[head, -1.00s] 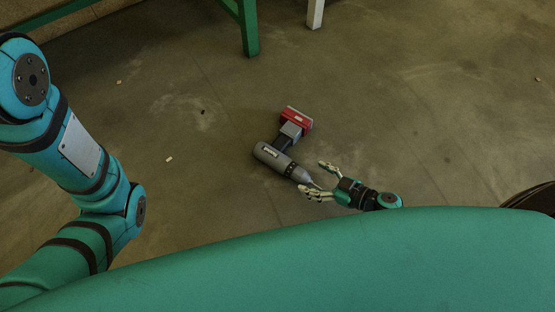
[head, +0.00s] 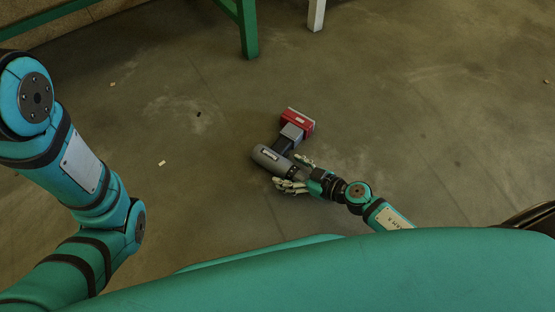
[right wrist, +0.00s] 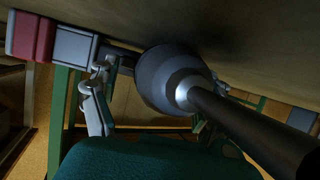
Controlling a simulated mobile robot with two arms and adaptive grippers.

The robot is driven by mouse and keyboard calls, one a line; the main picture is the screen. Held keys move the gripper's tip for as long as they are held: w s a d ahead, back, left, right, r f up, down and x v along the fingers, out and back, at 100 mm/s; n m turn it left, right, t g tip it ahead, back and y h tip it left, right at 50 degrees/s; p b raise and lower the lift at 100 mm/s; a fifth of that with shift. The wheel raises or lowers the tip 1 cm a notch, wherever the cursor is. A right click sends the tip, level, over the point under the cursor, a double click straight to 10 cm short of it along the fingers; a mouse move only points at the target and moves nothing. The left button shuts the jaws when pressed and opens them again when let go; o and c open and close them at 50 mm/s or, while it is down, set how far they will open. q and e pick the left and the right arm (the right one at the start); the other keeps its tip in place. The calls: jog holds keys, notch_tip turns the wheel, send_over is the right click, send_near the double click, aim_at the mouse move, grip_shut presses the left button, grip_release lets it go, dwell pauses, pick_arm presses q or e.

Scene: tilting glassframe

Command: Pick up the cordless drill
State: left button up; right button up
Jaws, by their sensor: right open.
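The cordless drill (head: 270,158) lies on its side on the floor, with a grey body and a red battery (head: 299,119) at the end of its handle. My right gripper (head: 298,175) is open at the chuck end of the drill, with fingers on either side of the nose. In the right wrist view the chuck (right wrist: 172,80) and dark bit (right wrist: 240,125) point toward the camera, between the fingers (right wrist: 95,105). I cannot tell whether the fingers touch the drill. My left arm shows at the left, but its gripper is out of view.
A green leg (head: 248,30) and a white leg (head: 316,14) stand at the top. A dark round object (head: 535,215) is at the right edge. The concrete floor (head: 420,110) around the drill is mostly clear, with small scraps on it.

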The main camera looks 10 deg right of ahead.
grip_shut()
jog(key=shift+w+r, duration=0.15)
jog(key=shift+r, duration=0.05)
dwell(0.3)
jog(key=shift+r, duration=0.1)
